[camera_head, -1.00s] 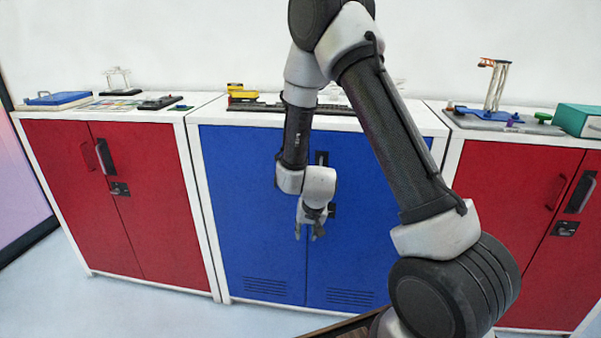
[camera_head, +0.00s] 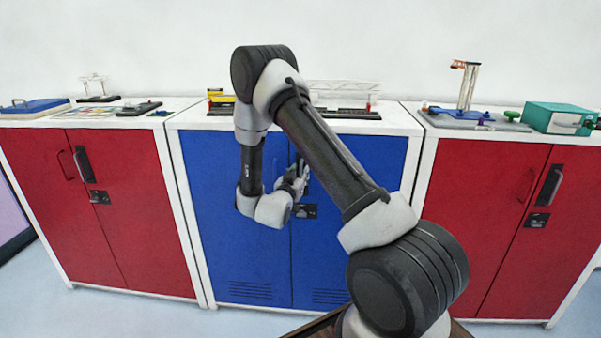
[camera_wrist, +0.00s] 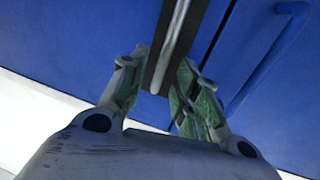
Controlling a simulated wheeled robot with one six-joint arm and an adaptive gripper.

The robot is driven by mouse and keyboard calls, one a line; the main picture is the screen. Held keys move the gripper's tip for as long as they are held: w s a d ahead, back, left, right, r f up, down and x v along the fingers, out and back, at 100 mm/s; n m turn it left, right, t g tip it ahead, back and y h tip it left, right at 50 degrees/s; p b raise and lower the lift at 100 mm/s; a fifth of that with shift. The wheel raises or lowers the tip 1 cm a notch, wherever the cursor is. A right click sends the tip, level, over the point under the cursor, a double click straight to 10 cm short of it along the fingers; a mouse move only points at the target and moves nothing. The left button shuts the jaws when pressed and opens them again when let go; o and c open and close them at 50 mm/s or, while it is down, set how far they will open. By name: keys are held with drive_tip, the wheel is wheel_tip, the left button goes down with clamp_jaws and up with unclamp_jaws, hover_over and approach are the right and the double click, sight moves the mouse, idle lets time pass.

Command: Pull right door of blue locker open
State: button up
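The blue locker has a left door (camera_head: 215,220) and a right door (camera_head: 345,240), which both look shut. The right door's dark upright handle with a silver edge shows large in the wrist view (camera_wrist: 168,50); in the head view my gripper mostly hides it. My gripper (camera_head: 294,182) is at this handle, near the seam between the doors. In the wrist view its fingers (camera_wrist: 160,95) stand one on each side of the handle, apart, with the handle between them. I cannot tell whether both touch it. A black lock plate (camera_head: 305,211) sits just below.
A blue bar handle (camera_wrist: 268,58) shows at the right in the wrist view. A red locker (camera_head: 85,220) stands at the left and another (camera_head: 490,220) at the right, both shut. Models and boxes stand on the tops. The floor in front of the lockers is clear.

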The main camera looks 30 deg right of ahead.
drive_tip(key=shift+x, duration=1.15)
drive_tip(key=shift+c, duration=0.5)
clamp_jaws()
drive_tip(key=shift+s+d, duration=0.1)
drive_tip(key=shift+s, duration=0.05)
